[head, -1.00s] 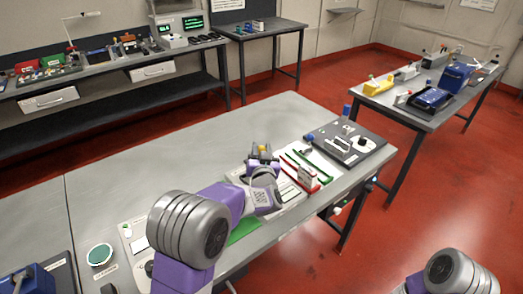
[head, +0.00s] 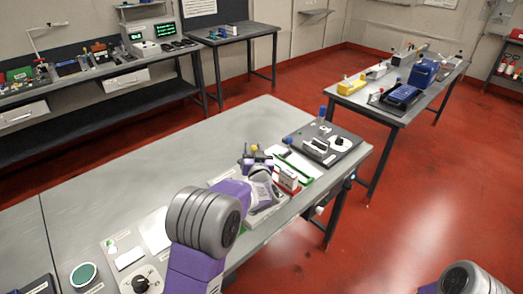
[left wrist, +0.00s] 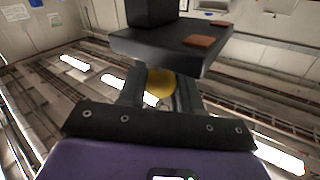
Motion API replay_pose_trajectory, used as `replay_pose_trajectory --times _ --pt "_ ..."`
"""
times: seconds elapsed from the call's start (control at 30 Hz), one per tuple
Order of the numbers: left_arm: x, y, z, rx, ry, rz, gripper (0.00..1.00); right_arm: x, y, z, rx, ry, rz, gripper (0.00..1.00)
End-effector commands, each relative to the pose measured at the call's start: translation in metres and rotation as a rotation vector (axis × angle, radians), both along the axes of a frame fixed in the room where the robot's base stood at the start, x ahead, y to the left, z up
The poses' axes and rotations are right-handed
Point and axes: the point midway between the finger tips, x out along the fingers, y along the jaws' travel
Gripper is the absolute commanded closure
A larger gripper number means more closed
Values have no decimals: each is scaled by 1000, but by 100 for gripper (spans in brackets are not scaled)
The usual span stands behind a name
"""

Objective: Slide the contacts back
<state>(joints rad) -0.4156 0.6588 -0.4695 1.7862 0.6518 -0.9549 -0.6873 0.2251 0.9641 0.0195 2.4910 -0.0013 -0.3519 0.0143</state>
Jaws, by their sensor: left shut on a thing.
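My left gripper (head: 262,165) is low over the right half of the near bench, among small parts, and its fingers are hard to make out in the head view. In the left wrist view the gripper (left wrist: 158,95) is shut on a yellow round knob (left wrist: 158,82). Just beyond the knob is a black block (left wrist: 125,42) with copper-coloured contact pads (left wrist: 207,41). My gripper's own wrist hides part of the device below it. Only a link of my right arm shows, at the lower right of the head view; its gripper is out of view.
The bench's middle (head: 150,165) is clear. Another bench (head: 395,108) with tools stands at the right.

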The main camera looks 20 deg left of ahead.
Motion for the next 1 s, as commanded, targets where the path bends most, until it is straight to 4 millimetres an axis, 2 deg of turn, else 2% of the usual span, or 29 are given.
replay_pose_trajectory --times 0.13,0.17,0.3,0.67,1.0 --pt "2 -4 2 0 -6 -9 100 0 0 0 0 0 1 40" --pt "2 -4 3 0 -6 -10 64 0 0 0 0 0 1 40" --pt "2 -5 2 1 -5 -10 43 0 0 0 0 0 1 40" --pt "-2 -6 2 0 -4 -9 43 0 0 1 0 0 0 40" --pt "-45 -29 3 0 -3 -11 43 0 0 7 0 0 0 40"
